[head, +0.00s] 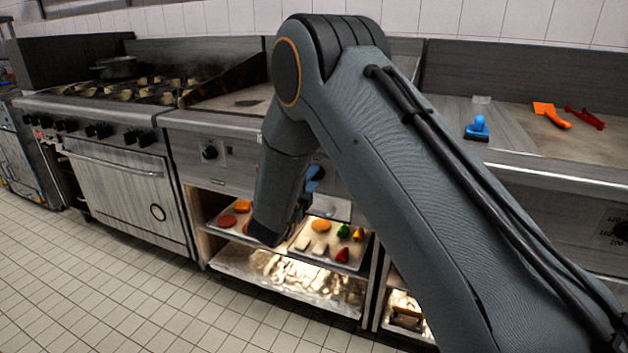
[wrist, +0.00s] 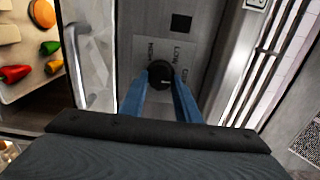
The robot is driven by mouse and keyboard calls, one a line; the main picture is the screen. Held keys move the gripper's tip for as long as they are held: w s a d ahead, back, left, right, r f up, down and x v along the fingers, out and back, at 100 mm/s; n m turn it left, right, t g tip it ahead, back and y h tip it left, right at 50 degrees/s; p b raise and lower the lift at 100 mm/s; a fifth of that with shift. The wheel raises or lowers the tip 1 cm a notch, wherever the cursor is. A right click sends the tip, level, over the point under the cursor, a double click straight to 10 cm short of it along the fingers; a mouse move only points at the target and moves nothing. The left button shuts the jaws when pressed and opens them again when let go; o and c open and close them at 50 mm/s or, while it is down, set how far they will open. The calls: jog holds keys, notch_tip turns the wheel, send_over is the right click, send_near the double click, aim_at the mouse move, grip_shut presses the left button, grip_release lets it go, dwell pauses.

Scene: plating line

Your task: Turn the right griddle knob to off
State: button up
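A round black knob (wrist: 162,75) with a small pale mark sits on a grey metal panel in the wrist view. The two blue fingers of my gripper (wrist: 161,88) point at the panel, one on each side of the knob. The fingertips are very close to it; I cannot tell whether they touch it. In the head view my gripper (head: 314,181) is at the front of the griddle unit, and my arm hides this knob. Another black griddle knob (head: 209,152) shows further left.
Below the panel, an open shelf holds trays (head: 232,223) of colourful food. A stove (head: 115,130) with several knobs stands at left. An orange scraper (head: 551,115), a blue tool (head: 477,128) and red tongs (head: 584,118) lie on the right worktop. The tiled floor is clear at left.

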jog(key=o, duration=0.4)
jog(key=shift+d, duration=0.4)
jog(key=shift+a, duration=0.25)
jog(key=v, duration=0.7)
jog(key=shift+s, duration=0.35)
jog(key=shift+a+r, duration=0.1)
